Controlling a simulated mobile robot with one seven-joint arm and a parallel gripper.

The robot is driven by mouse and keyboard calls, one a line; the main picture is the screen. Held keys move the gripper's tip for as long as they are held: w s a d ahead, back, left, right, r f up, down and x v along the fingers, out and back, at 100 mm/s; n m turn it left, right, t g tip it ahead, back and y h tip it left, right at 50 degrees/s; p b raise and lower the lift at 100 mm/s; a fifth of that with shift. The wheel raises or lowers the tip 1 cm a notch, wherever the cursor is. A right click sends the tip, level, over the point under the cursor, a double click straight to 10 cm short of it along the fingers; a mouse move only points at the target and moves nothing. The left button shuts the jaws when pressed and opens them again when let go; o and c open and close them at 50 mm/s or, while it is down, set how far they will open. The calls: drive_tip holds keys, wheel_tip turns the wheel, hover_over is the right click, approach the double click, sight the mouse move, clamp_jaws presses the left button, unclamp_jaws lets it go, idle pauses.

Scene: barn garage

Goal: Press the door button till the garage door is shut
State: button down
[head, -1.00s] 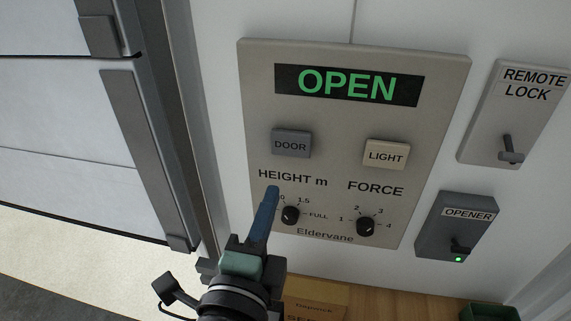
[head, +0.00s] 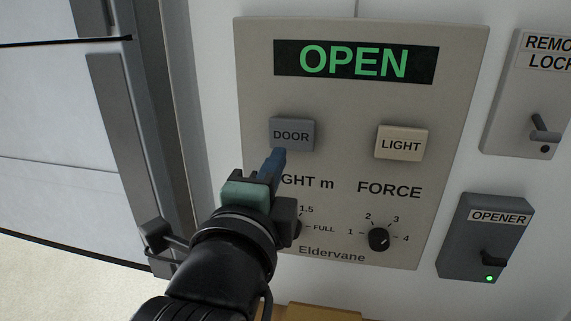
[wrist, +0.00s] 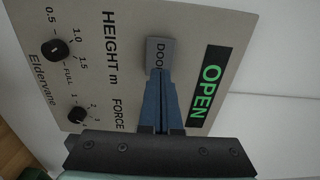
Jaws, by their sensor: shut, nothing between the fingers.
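The grey DOOR button (head: 291,134) is on the upper left of a beige wall panel (head: 340,110). The panel's display (head: 356,62) reads OPEN in green. My gripper (head: 279,153) is shut and empty, its blue fingertips at the lower edge of the button in the head view. In the wrist view the fingertips (wrist: 157,73) overlap part of the DOOR button (wrist: 159,52). I cannot tell whether they touch it. The garage door (head: 60,130), white with a dark gap near the top, is at the left.
A beige LIGHT button (head: 401,143) is right of DOOR. The HEIGHT knob (wrist: 54,50) and FORCE knob (head: 379,239) are below. The REMOTE LOCK switch (head: 540,132) and OPENER box (head: 487,238), with its green lamp lit, are at the right.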

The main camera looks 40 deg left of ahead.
sight(290, 137)
drive_tip(key=p+x, duration=0.1)
drive_tip(key=x, duration=0.3)
drive_tip(key=shift+w+a+r, duration=0.1)
drive_tip(key=shift+w, duration=0.2)
drive_tip(key=shift+w+a+p, duration=0.4)
drive_tip(key=shift+w+p, duration=0.05)
drive_tip(key=shift+w, duration=0.15)
